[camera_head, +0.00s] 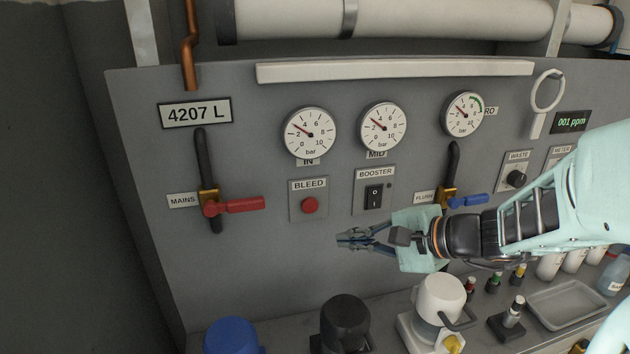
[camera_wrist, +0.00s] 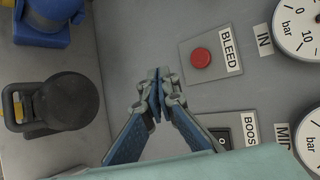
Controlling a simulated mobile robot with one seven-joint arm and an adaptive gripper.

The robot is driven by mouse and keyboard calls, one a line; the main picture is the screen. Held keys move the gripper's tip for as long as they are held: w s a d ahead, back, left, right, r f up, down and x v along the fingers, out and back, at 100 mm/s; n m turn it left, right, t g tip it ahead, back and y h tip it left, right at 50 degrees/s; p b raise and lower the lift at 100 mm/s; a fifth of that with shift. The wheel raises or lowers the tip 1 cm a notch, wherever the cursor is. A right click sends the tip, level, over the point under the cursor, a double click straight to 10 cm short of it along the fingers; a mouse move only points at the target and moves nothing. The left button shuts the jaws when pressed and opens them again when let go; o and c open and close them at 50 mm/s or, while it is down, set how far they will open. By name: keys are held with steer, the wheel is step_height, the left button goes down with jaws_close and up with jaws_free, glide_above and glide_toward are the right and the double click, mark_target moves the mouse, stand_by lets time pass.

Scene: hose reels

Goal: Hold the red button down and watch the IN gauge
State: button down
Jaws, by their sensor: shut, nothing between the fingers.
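The red button (camera_head: 310,205) is on a plate labelled BLEED, on the grey panel. It also shows in the wrist view (camera_wrist: 201,57). The IN gauge (camera_head: 309,132) is the round white dial above it, its red needle between 2 and 4 bar. In the wrist view the IN gauge (camera_wrist: 297,28) is cut off at the right edge. My gripper (camera_head: 340,240) is shut and empty. It is below and to the right of the button in the head view, apart from it. The button is unobstructed in both views.
The BOOSTER switch (camera_head: 374,197) sits right of the button, near my gripper. The red MAINS lever (camera_head: 235,205) is left of it. The blue FLUSH lever (camera_head: 467,201) is right of it. A white canister (camera_head: 440,295), a black one (camera_head: 345,318) and a blue one (camera_head: 232,337) stand below.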

steer(key=shift+y, duration=0.5)
steer(key=a, duration=0.2)
steer(key=s+a, duration=0.1)
steer(key=a, duration=0.1)
steer(key=shift+w, duration=0.1)
glide_toward(305, 211)
steer(key=shift+s+a+f+x, duration=0.1)
steer(key=shift+s+x, duration=0.1)
steer(key=shift+x, duration=0.7)
steer(key=shift+s+a+f+x, duration=0.1)
steer(key=shift+s+x, duration=0.05)
steer(key=shift+x, duration=0.8)
steer(key=shift+s+a+f+x, duration=0.1)
steer(key=shift+s+x, duration=0.1)
steer(key=shift+x, duration=0.7)
steer(key=shift+w, duration=0.15)
steer(key=shift+w+b, duration=0.25)
steer(key=shift+b, duration=0.15)
steer(key=shift+w+a+r+b, duration=0.1)
steer(key=shift+w+a+b, duration=0.15)
steer(key=shift+w, duration=0.3)
stand_by(1.5)
